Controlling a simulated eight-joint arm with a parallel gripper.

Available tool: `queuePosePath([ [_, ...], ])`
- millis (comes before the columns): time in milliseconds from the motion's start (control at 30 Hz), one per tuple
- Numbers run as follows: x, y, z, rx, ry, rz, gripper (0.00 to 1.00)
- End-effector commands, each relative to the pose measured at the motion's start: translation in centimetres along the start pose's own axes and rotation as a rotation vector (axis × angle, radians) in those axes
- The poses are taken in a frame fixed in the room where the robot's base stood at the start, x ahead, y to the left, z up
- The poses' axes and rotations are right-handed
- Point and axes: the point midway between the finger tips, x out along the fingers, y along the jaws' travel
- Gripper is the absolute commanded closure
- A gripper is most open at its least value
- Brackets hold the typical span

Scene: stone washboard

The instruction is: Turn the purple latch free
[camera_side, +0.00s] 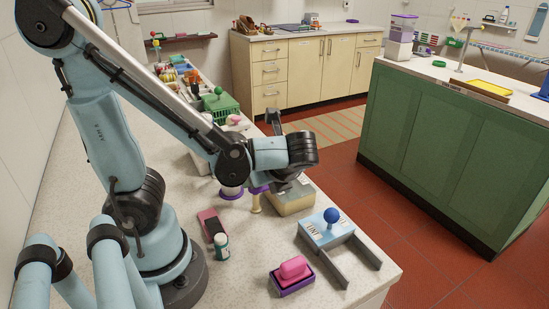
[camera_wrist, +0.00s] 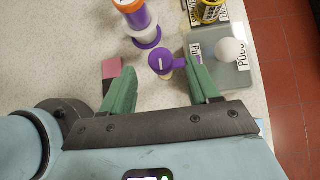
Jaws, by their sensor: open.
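The purple latch (camera_wrist: 160,63) is a small round cap with a short arm to the right, on a tan post, in the wrist view. In the side view the latch (camera_side: 258,188) shows partly, atop its tan post, below my wrist. My gripper (camera_wrist: 162,75) is open, with one green finger on each side of the latch. The right finger is close to the latch's arm; I cannot tell whether they touch. In the side view the fingers are largely hidden by my arm.
A white-knobbed lid (camera_wrist: 231,50) marked "PODS" lies right of the latch. An orange, white and purple canister (camera_wrist: 138,18) stands beyond it. A blue-knobbed block (camera_side: 326,228), a pink block in a purple tray (camera_side: 292,285) and a small bottle (camera_side: 222,246) stand nearer the front.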

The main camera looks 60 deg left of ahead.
Motion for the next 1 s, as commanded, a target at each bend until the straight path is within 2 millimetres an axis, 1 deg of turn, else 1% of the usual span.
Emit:
queuePosePath([
  [33, 0.8, 0.0, 0.1, -0.003, 0.000, 0.002, 0.39],
  [200, 2.9, 0.0, 0.1, -0.003, 0.000, 0.002, 0.39],
  [400, 4.6, 0.0, 0.0, -0.002, 0.000, 0.001, 0.39],
  [600, 5.3, 0.0, 0.0, 0.000, 0.000, -0.001, 0.39],
  [867, 5.4, 0.0, 0.0, 0.000, 0.000, -0.001, 0.39],
  [900, 5.4, 0.0, 0.0, 0.000, 0.000, -0.001, 0.41],
  [967, 5.4, 0.0, 0.0, 0.000, 0.000, -0.001, 0.50],
  [1000, 5.4, 0.0, 0.0, 0.000, 0.000, -0.001, 0.56],
])
